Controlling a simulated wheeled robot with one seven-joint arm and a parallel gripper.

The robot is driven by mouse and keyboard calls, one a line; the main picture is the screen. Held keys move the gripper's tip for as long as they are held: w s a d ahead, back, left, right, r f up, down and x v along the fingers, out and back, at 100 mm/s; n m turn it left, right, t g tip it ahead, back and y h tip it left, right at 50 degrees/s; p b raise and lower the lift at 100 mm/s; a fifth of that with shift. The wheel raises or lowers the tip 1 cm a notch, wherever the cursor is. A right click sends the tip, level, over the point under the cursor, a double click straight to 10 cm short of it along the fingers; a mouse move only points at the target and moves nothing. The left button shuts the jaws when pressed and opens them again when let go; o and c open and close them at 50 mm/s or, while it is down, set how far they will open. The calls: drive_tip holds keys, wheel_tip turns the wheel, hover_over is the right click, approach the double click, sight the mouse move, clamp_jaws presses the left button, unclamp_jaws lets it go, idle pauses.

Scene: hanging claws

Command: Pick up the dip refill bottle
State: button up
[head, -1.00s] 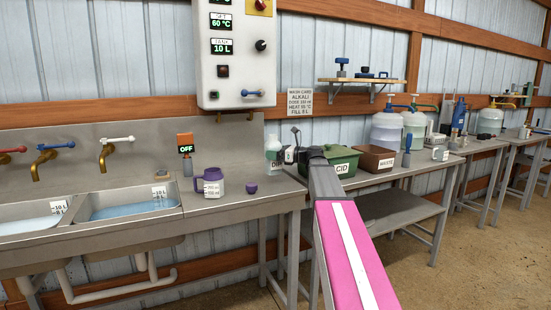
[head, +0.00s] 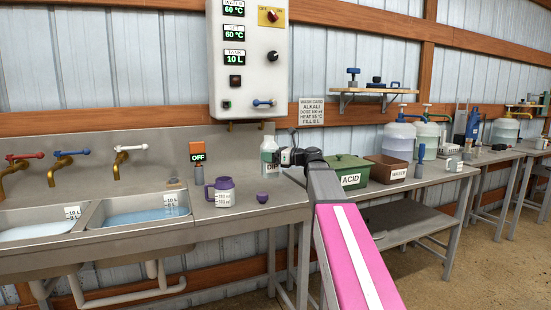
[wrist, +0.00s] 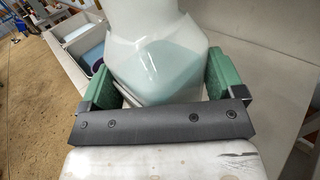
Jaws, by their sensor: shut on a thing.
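The dip refill bottle (head: 269,152), pale and translucent with a label reading DIP, stands upright at the back of the steel bench in the head view, left of the green acid box. My gripper (head: 283,157) is at its right side. In the wrist view, the bottle (wrist: 158,62) fills the space between the two green finger pads of my gripper (wrist: 160,78), which is shut on it. Its pale green liquid shows through the wall. The bottle's base is partly hidden, and I cannot tell whether it touches the bench.
The green acid box (head: 349,162) and brown waste box (head: 387,165) are close on the right. A control box (head: 249,80) hangs above.

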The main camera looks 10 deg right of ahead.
sight(265, 150)
drive_tip(key=shift+s+a+r, duration=0.4)
drive_tip(key=shift+a+r, duration=0.1)
drive_tip(key=shift+a, duration=0.15)
drive_tip(key=shift+s+a+r, duration=0.35)
drive_tip(key=shift+a+r, duration=0.1)
drive_tip(key=shift+a, duration=0.2)
drive_tip(key=shift+s+a+r, duration=0.1)
drive_tip(key=shift+a, duration=0.05)
